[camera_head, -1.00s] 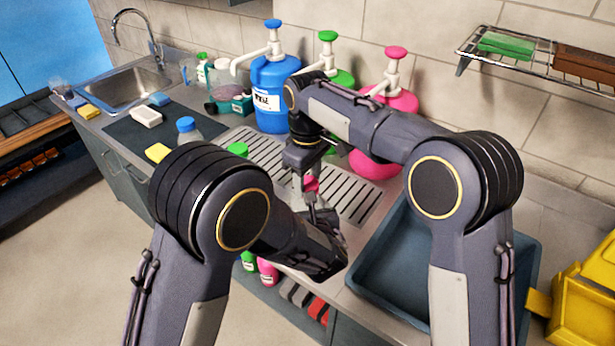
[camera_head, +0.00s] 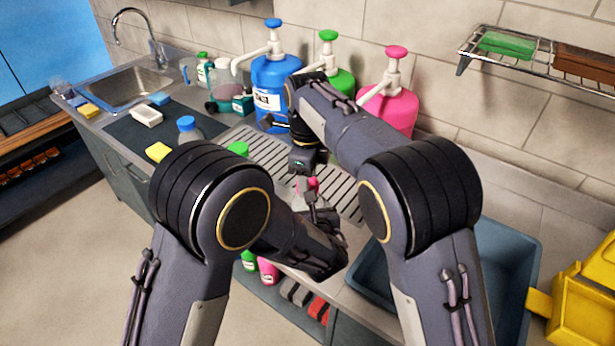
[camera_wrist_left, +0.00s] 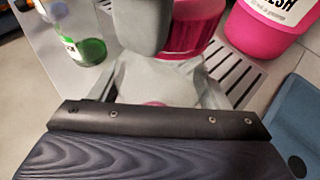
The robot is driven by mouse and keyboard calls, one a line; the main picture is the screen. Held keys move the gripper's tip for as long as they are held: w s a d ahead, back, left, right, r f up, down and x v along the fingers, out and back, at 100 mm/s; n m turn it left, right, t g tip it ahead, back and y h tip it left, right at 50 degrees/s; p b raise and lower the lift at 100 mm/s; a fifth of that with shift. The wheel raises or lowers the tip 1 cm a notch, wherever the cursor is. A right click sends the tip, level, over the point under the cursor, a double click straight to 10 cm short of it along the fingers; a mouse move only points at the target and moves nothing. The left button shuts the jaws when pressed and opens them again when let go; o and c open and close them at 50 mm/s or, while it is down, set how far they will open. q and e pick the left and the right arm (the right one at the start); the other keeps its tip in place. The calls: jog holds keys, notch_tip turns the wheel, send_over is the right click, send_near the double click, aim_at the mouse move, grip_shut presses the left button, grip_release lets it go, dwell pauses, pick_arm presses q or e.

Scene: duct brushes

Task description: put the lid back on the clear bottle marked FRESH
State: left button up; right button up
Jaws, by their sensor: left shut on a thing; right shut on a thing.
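The pink lid (camera_head: 313,183) is between the fingers of my right gripper (camera_head: 308,180), over the drainer. The lid also shows large in the left wrist view (camera_wrist_left: 196,28), partly behind a grey finger. My left gripper (camera_head: 310,203) is shut just below and in front of it, on what seems to be the clear bottle. The bottle is mostly hidden by the fingers, and its label cannot be read. A little pink (camera_wrist_left: 155,104) shows low between the left fingers. I cannot tell whether lid and bottle touch.
Blue (camera_head: 273,85), green (camera_head: 341,82) and pink (camera_head: 390,108) pump jugs stand along the wall. The blue-grey tray (camera_head: 510,262) lies right, under my right arm.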

jog(key=shift+m, duration=1.2)
jog(key=o, duration=1)
jog(key=shift+r, duration=0.1)
notch_tip(320, 180, up, 12)
jog(key=shift+f, duration=0.1)
pick_arm(q)
jog(key=o, duration=1.9)
jog(key=shift+o, duration=0.2)
jog(key=shift+s, duration=0.1)
